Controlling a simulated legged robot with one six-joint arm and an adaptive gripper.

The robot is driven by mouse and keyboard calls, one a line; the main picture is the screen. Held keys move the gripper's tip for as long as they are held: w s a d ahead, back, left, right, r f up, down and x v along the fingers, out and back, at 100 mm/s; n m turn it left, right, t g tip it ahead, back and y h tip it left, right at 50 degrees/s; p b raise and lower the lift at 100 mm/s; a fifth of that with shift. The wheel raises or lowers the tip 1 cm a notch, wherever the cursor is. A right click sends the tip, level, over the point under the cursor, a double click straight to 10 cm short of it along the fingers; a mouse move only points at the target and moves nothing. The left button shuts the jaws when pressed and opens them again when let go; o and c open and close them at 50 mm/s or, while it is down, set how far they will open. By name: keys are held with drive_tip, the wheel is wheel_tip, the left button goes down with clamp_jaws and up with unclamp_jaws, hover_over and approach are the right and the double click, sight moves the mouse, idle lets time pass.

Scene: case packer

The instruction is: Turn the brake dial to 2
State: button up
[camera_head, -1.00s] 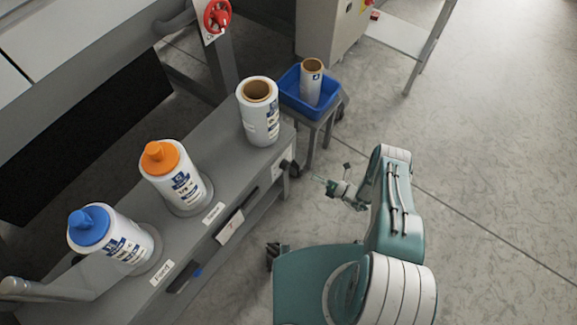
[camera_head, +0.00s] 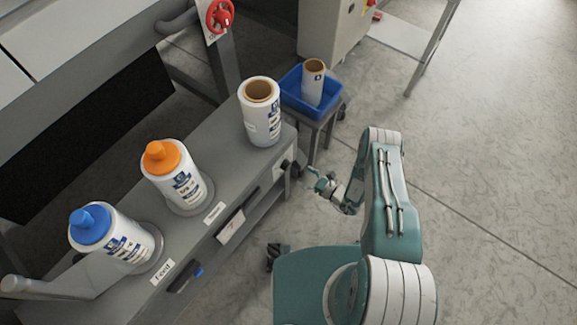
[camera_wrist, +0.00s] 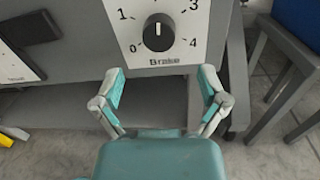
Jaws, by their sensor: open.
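The brake dial (camera_wrist: 159,32) is a round black knob with a pale pointer mark on a white plate (camera_wrist: 125,45) labelled "Brake". The plate shows 0, 1, 3 and 4; its top is cut off by the wrist view's edge. The pointer mark looks roughly upright, between 1 and 3. My gripper (camera_wrist: 161,75) is open and empty, its two teal-padded fingers spread below the dial, not touching it. In the head view my gripper (camera_head: 316,180) is just right of the end of the grey bench.
The grey bench (camera_head: 240,180) carries several white film rolls, one with an orange core plug (camera_head: 162,156), one with a blue (camera_head: 90,224). A blue bin (camera_head: 292,98) with a roll stands on a small stand beyond. Open floor (camera_head: 480,180) lies to the right.

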sight(289, 167)
drive_tip(key=x, duration=0.7)
drive_tip(key=shift+a, duration=0.15)
drive_tip(key=c, duration=1.2)
